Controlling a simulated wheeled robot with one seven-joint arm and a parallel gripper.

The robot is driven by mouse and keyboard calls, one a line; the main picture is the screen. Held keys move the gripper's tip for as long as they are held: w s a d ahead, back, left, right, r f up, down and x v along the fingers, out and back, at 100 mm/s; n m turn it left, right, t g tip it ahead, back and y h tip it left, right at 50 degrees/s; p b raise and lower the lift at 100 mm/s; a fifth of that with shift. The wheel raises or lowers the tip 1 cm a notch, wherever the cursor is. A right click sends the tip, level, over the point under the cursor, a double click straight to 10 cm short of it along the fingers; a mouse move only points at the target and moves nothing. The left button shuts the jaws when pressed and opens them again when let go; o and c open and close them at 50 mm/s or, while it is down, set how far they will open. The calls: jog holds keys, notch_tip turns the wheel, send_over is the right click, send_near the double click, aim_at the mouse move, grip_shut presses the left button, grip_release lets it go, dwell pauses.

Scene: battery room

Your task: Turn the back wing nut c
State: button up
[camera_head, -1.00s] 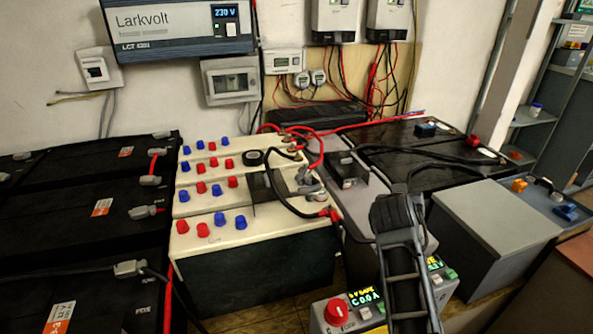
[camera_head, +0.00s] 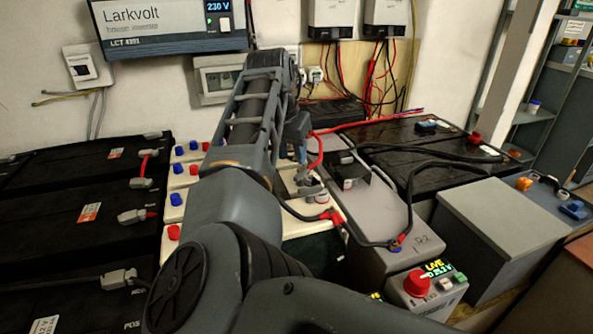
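My arm reaches forward across the white-topped battery bank (camera_head: 318,226), and its wrist bends down over the bank's back right part. My gripper (camera_head: 298,158) points down there, small and partly hidden by my arm; I cannot tell whether its fingers are open or touch anything. I cannot make out the back wing nut c; the bank's back terminals are largely covered by my gripper and arm. A grey cable clamp (camera_head: 308,187) sits on a nearer terminal, just in front of my gripper.
A red cable (camera_head: 317,150) arches beside my gripper on the right. A black cable with a red end (camera_head: 332,216) crosses the bank's front right. A grey battery (camera_head: 372,222) and a lit meter box (camera_head: 427,286) stand to the right. Black batteries (camera_head: 70,215) fill the left.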

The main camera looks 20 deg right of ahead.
aim_at(298, 174)
jog(key=x, duration=0.7)
jog(key=shift+d+f+b, duration=0.1)
jog(key=shift+f+b, duration=0.1)
jog(key=shift+b, duration=0.1)
jog(key=shift+c, duration=0.4)
grip_shut()
